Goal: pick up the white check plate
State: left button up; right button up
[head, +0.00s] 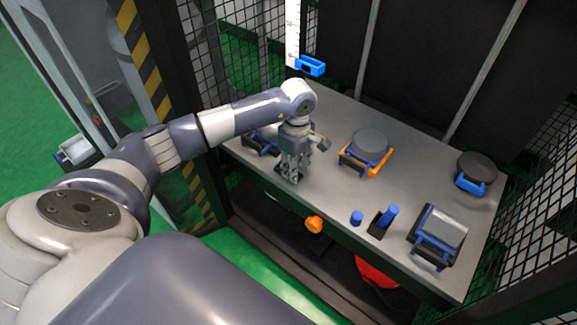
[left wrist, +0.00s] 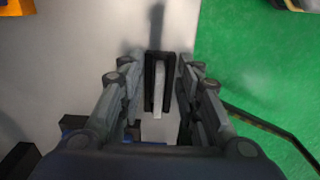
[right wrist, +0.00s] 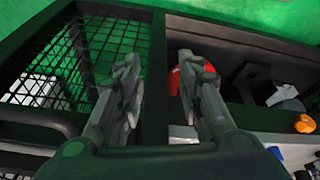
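The white check plate (left wrist: 159,90) stands on edge in a black slotted holder (left wrist: 149,85), seen from above in the left wrist view. My left gripper (left wrist: 160,68) is open, with one finger on each side of the holder and plate. I see no clear contact between fingers and plate. In the head view my left gripper (head: 291,178) points down at the table's front-left edge and hides the plate. My right gripper (right wrist: 165,65) is open and empty in the right wrist view, beside the table's front side; it does not show in the head view.
The grey table (head: 330,195) carries a grey disc on an orange cradle (head: 352,163), a dark disc (head: 478,164), a silver block (head: 445,228), a blue peg (head: 390,214) and a blue cylinder (head: 356,217). An orange knob (head: 315,224) sits on the front edge. Mesh walls (head: 232,40) enclose the table.

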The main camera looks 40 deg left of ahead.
pick_arm(q)
grip_shut()
dwell(0.3)
